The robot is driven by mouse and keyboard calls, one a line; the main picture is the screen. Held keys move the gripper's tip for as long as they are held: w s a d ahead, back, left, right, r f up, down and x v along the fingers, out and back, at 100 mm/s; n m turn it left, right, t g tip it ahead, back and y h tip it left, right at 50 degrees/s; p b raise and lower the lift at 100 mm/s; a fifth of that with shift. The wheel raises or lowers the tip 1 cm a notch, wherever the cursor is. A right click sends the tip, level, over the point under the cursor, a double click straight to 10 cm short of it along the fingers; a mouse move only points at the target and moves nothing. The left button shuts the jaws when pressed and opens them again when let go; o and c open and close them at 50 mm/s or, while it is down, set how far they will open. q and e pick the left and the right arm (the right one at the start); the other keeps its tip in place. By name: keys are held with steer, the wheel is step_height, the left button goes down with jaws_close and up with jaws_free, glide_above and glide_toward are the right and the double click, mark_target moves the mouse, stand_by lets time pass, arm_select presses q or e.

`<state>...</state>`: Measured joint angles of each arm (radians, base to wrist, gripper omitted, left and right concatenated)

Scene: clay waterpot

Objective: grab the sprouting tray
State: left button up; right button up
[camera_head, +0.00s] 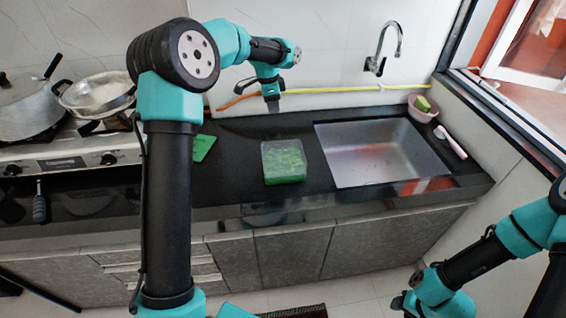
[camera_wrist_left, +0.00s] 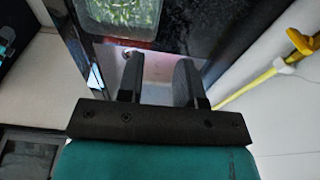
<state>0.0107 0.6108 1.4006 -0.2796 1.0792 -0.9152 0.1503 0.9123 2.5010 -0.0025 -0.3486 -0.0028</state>
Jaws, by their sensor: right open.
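The sprouting tray (camera_head: 284,163) is a clear square box with green sprouts inside. It sits on the black counter left of the sink in the head view. It also shows at the top of the left wrist view (camera_wrist_left: 122,14), cut off by the edge. My left gripper (camera_head: 272,105) points down behind the tray, near the wall, and does not touch it. Its two fingers (camera_wrist_left: 159,78) are apart with nothing between them. My right gripper (camera_head: 404,303) is low at the bottom right, in front of the cabinets, partly cut off, far from the tray.
The steel sink (camera_head: 380,153) is right of the tray. A pink bowl (camera_head: 422,110) and a pink-handled brush (camera_head: 450,142) are beyond it. A yellow hose (camera_head: 335,90) runs along the wall. A green card (camera_head: 203,147) lies left; pans (camera_head: 97,95) stand on the stove.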

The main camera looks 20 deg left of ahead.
arm_select(q)
steer(key=shift+f, duration=0.1)
glide_above(280, 142)
steer(key=f, duration=1.2)
steer(key=shift+s+a, duration=0.25)
steer(key=shift+a, duration=0.15)
steer(key=shift+w+d+f, duration=0.1)
steer(key=shift+d+f, duration=0.05)
steer(key=shift+f, duration=0.7)
steer(key=shift+w+d+f, duration=0.1)
steer(key=shift+f, duration=0.75)
steer(key=shift+w+d+f, duration=0.1)
steer(key=shift+d+f, duration=0.05)
steer(key=shift+f, duration=0.7)
steer(key=shift+c, duration=0.4)
jaws_close()
